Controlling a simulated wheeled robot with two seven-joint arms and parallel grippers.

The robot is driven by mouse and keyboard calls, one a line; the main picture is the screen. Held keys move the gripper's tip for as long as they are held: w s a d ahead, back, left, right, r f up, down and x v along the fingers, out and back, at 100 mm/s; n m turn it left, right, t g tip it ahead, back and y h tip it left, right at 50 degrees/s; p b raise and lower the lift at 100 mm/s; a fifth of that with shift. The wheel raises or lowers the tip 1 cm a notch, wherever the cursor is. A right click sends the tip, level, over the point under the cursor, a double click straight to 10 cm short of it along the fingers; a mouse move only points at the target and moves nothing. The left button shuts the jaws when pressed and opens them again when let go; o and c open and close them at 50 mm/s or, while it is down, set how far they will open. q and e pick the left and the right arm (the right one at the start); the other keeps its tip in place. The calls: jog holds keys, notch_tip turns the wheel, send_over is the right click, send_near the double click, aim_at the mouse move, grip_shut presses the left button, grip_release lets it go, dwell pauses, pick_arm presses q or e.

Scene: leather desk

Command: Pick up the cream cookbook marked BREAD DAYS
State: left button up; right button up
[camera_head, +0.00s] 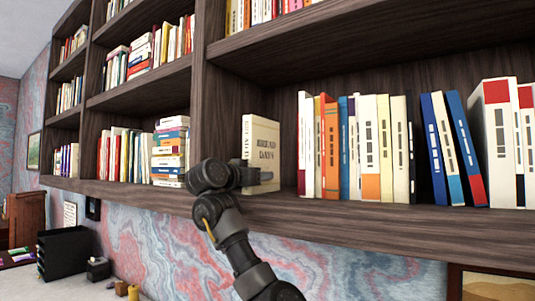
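The cream cookbook marked BREAD DAYS (262,138) stands upright on the shelf, with its lettered cover facing out and its spine to the left. My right gripper (262,178), on an arm rising from the bottom edge, is at the lower part of the book and overlaps its cover and spine edge. The dark wrist hides part of the book's lower left. I cannot tell whether the fingers touch the book or how far apart they are. My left gripper is not in view.
The dark wooden shelf (400,218) holds a row of upright books (355,150) right of the cookbook, with a small gap between. A vertical divider (210,110) stands to its left. Beyond it are more books and a book stack (170,152).

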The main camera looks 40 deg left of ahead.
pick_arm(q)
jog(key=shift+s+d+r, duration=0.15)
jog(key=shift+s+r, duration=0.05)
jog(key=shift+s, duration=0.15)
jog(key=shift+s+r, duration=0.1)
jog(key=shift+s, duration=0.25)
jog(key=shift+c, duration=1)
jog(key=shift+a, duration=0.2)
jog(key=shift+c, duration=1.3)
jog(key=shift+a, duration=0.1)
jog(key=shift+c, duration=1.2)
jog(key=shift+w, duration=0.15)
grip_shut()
